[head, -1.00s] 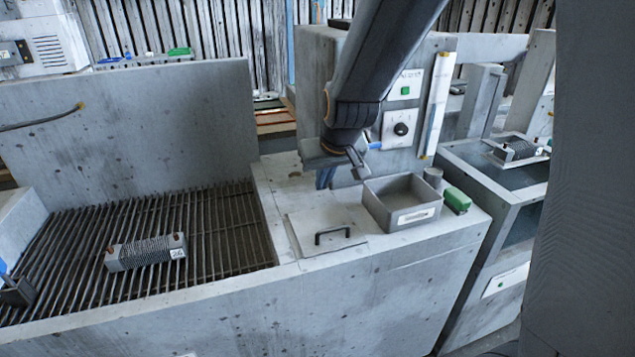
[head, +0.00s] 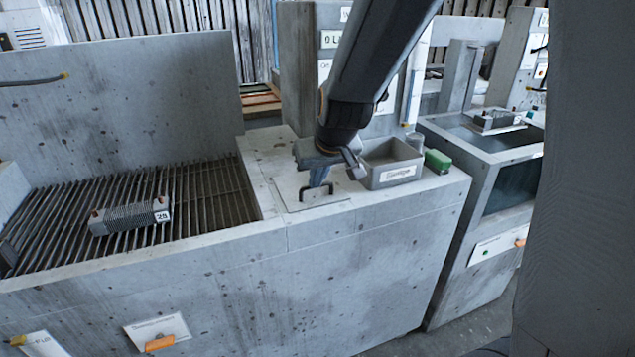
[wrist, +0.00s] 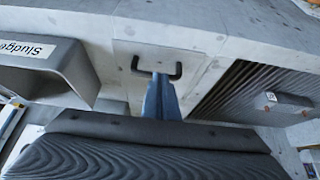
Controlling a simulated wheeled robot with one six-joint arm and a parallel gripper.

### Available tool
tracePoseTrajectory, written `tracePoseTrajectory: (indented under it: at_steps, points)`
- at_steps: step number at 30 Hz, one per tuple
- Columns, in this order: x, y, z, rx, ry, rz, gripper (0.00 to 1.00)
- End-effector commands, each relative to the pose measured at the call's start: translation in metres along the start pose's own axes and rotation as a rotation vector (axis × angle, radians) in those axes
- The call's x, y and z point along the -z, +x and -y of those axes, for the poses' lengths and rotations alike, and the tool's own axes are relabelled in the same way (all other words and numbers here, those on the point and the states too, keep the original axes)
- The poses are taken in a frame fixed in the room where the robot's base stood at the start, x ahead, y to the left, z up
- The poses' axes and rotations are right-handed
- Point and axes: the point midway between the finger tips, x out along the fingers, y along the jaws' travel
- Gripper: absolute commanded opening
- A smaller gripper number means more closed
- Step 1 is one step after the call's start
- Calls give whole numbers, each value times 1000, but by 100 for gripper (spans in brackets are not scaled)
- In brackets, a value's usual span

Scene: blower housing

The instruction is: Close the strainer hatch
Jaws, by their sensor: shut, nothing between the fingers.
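The strainer hatch appears to be the flat grey panel (head: 288,190) set in the counter top, with a black bar handle (head: 316,198). The panel looks level with the counter; I cannot tell whether it is fully flush. In the wrist view the panel (wrist: 190,35) and its U-shaped handle (wrist: 175,72) show ahead of the fingers. My gripper (head: 319,183) points down at the handle, its blue fingers shut and empty. In the wrist view my gripper (wrist: 160,84) reaches the handle's middle. I cannot tell whether it touches. The fingers hide part of the handle.
An open grey box (head: 392,165) labelled "Sludge" in the wrist view and a green block (head: 437,161) stand right of the hatch. A slatted grate (head: 200,195) with a ribbed block (head: 130,216) lies left. A concrete housing stands behind.

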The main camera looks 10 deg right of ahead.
Motion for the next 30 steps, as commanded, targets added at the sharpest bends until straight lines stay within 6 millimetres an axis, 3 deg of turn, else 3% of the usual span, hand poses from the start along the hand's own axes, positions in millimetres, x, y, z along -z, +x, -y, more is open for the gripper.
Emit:
tracePoseTrajectory:
  at_steps: [1, 20, 26, 30]
  points:
    - [-22, 12, 2, 6, -2, 47, 0]
    - [-23, 19, 3, 8, -4, 53, 0]
    - [-14, 8, 3, 7, -4, 43, 0]
    - [1, -13, 2, 5, -4, 22, 0]
